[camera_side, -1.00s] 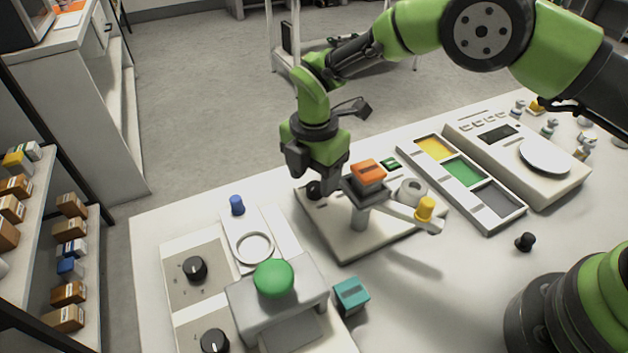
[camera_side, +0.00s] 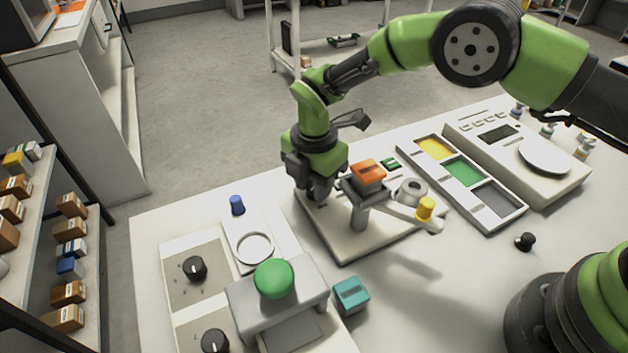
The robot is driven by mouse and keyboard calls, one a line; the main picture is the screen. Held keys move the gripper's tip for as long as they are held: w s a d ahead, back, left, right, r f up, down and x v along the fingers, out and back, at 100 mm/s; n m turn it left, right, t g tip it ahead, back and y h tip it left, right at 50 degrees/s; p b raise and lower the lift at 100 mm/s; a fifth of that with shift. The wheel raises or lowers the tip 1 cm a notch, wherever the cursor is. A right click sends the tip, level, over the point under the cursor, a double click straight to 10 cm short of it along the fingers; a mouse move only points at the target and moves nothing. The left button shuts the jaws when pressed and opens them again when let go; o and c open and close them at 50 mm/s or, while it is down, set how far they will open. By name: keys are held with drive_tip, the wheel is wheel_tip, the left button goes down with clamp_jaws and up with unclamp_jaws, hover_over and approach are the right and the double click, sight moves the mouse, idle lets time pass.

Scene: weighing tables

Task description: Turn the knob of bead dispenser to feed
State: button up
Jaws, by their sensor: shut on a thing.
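My gripper (camera_side: 318,190) points down at the back left corner of a white-based device (camera_side: 345,245). It is shut on a small black knob there, mostly hidden by the fingers. The device has a post and a beam carrying an orange block (camera_side: 368,172), a grey ring-shaped cup (camera_side: 411,191) and a yellow cylinder (camera_side: 425,208). Which unit is the bead dispenser is not labelled. Two other black knobs, one upper (camera_side: 195,268) and one lower (camera_side: 215,341), sit on panels at the left, apart from my gripper.
A green dome button (camera_side: 273,278) on a grey box, a teal cube (camera_side: 350,296) and a blue cylinder (camera_side: 237,205) stand nearby. A tray (camera_side: 487,228) with yellow, green and grey compartments and a scale (camera_side: 570,185) are at the right. The table's front middle is clear.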

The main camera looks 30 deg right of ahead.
drive_tip(key=shift+m, duration=0.3)
drive_tip(key=m, duration=0.6)
drive_tip(key=shift+m, duration=0.4)
drive_tip(key=o, duration=0.9)
drive_tip(key=shift+o, duration=0.2)
wheel_tip(320, 180, up, 10)
